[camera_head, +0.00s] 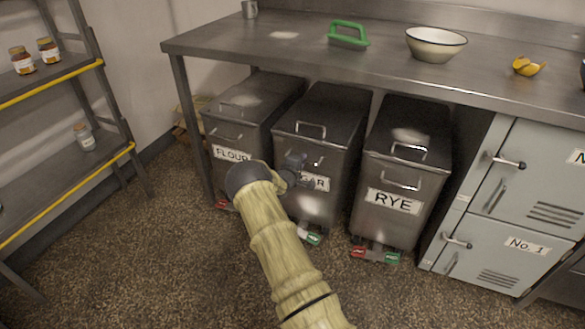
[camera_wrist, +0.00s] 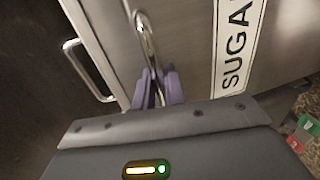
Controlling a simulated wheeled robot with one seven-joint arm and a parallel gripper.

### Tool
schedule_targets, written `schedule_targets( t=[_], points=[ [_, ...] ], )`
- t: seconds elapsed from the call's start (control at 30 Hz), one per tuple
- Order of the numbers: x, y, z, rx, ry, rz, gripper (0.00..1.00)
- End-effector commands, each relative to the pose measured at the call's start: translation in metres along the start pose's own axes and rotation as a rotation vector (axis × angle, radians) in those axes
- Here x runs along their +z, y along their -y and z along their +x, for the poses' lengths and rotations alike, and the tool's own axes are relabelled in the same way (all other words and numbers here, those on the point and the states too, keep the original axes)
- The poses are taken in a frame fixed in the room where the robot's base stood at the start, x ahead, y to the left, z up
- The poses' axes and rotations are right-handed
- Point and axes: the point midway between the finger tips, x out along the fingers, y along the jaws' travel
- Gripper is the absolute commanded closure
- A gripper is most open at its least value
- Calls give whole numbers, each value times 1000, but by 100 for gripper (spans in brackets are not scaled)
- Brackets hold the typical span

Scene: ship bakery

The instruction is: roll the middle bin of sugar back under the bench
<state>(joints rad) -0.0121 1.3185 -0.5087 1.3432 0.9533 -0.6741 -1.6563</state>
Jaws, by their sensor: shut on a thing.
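The middle bin, a grey metal box labelled SUGAR (camera_head: 335,150), stands on the floor between the FLOUR bin (camera_head: 237,135) and the RYE bin (camera_head: 385,215). Its back end is under the bench (camera_head: 300,58); its front part and lid stick out. My gripper (camera_head: 297,163) is at the bin's front and hides part of its label. In the wrist view, my purple fingers (camera_wrist: 158,88) are shut on the front pull handle (camera_wrist: 148,38), beside the SUGAR label (camera_wrist: 237,50). The separate lid handle (camera_wrist: 88,70) is free. A green pedal (camera_head: 313,238) shows at the bin's foot.
The RYE bin is close on the right, with red and green pedals (camera_head: 375,254) at its foot. Grey lockers (camera_head: 505,215) stand further right. A shelf rack (camera_head: 60,100) with jars is on the left. Speckled floor in front is clear. A bowl (camera_head: 436,44) sits on the bench.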

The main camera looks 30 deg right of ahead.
Motion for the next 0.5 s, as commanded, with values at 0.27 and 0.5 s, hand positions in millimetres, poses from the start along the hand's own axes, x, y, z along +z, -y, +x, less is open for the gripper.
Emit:
schedule_targets(
  t=[0.27, 0.5],
  points=[
    [4, -1, 11, -3, -5, 1, 100],
    [6, -3, 12, 0, -4, 2, 100]
  ],
)
